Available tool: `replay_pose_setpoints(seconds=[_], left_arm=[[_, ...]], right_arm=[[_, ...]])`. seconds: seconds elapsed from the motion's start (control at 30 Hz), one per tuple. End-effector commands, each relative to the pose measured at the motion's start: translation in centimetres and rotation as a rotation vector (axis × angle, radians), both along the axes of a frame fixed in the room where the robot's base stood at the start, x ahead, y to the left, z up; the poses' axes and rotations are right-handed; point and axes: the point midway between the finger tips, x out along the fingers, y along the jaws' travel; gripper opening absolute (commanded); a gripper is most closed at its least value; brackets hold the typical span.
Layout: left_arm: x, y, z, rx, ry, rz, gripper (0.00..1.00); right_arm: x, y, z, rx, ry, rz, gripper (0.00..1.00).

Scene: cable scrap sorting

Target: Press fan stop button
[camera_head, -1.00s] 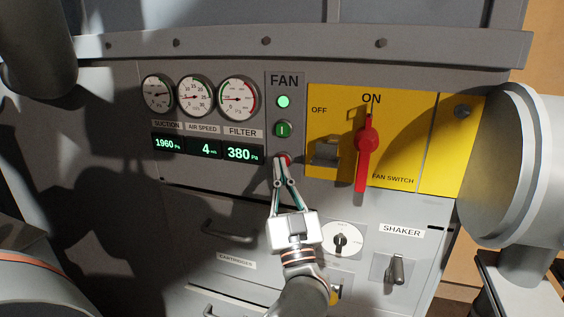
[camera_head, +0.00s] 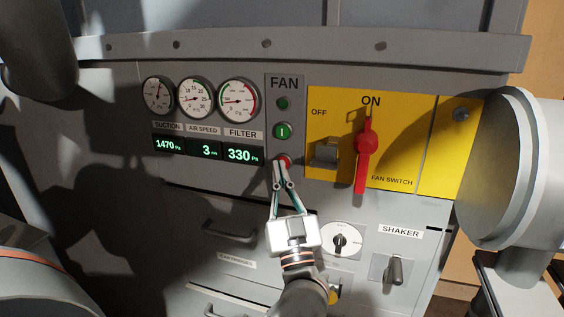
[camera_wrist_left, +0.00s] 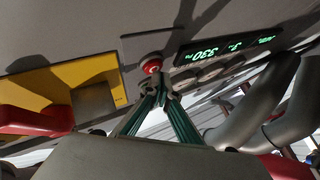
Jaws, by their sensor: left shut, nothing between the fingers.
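The red fan stop button (camera_head: 284,159) is at the bottom of the grey FAN strip, under the green start button (camera_head: 282,130) and a dark indicator lamp (camera_head: 282,103). My left gripper (camera_head: 280,169) is shut and empty, its fingertips at the lower edge of the stop button. In the left wrist view the round red stop button (camera_wrist_left: 152,67) shows its face, with the shut fingertips (camera_wrist_left: 163,88) just below it. I cannot tell whether they still touch it. My right gripper is not in view.
Left of the strip are three gauges (camera_head: 198,98) and green displays (camera_head: 205,149) reading 1470, 3 and 330. Right of it is the yellow fan switch panel (camera_head: 416,120) with its red handle (camera_head: 366,150) at ON. Below are a dial (camera_head: 341,240) and the shaker lever (camera_head: 395,268).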

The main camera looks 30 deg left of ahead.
Motion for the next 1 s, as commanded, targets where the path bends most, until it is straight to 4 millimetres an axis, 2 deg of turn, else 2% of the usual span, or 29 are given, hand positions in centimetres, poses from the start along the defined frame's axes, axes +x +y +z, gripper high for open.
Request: replay_pose_setpoints(seconds=[0.13,0.53,1.0], left_arm=[[-0.7,-0.2,0.1,0.000,0.001,0.001,0.00],[-1.1,-0.3,0.0,0.000,0.001,-0.001,0.00],[-5.0,-1.2,0.1,0.001,0.002,0.000,0.00]], right_arm=[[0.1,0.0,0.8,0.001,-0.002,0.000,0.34],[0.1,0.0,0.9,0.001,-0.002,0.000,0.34],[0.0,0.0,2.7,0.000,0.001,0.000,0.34]])
